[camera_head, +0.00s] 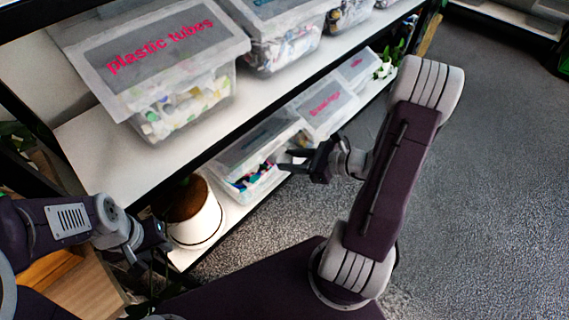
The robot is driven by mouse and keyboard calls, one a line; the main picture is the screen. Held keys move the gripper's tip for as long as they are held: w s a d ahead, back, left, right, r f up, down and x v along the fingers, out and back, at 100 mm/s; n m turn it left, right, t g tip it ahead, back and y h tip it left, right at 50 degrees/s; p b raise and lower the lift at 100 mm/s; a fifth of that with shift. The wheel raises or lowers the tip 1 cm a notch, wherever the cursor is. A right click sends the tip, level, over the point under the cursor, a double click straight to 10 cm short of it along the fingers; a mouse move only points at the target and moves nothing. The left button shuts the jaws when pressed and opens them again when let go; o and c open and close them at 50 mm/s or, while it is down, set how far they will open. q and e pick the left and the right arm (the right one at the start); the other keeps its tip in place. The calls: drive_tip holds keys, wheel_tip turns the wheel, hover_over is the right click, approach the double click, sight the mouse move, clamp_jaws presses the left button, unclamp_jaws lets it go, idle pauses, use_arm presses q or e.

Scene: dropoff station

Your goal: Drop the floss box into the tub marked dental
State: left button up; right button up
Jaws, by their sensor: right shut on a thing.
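My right gripper (291,160) reaches left from the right arm, in front of the lower shelf's clear tubs. I cannot pick out the floss box. The nearest lower tub (228,163) has a grey lid and colourful contents; its label is not readable. The tub behind it (322,108) has pink lettering too small to read surely. I cannot tell which tub is marked dental. My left gripper (150,254) is at the lower left, by a white pot; its fingers are unclear.
The upper white shelf (120,165) holds a lidded tub marked "plastic tubes" (160,50) and more tubs behind. A white pot (198,220) with a brown top stands at the lower shelf's near end. Grey carpet (490,190) is clear on the right.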

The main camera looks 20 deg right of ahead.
drive_tip(key=s+d+f+m+t+h+b, duration=0.15)
drive_tip(key=d+f+b, duration=0.35)
drive_tip(key=f+b, duration=0.55)
drive_tip(key=d+f+m+t+h+b, duration=0.15)
drive_tip(key=d+f+b, duration=0.35)
drive_tip(key=f+b, duration=0.5)
drive_tip(key=w+a+b, duration=0.2)
drive_tip(key=w+a, duration=0.2)
drive_tip(key=w, duration=0.6)
drive_tip(key=w+a+f+m+g+h+b, duration=0.1)
drive_tip(key=w+a+b, duration=0.2)
drive_tip(key=w, duration=0.7)
drive_tip(key=shift+w+a+f+b, duration=0.15)
drive_tip(key=shift+w+a+b, duration=0.15)
drive_tip(key=shift+a, duration=0.15)
drive_tip(key=shift+s, duration=0.1)
drive_tip(key=o, duration=1.4)
drive_tip(key=shift+c, duration=0.2)
drive_tip(key=p+v, duration=0.4)
drive_tip(key=v, duration=0.5)
drive_tip(key=shift+p, duration=0.3)
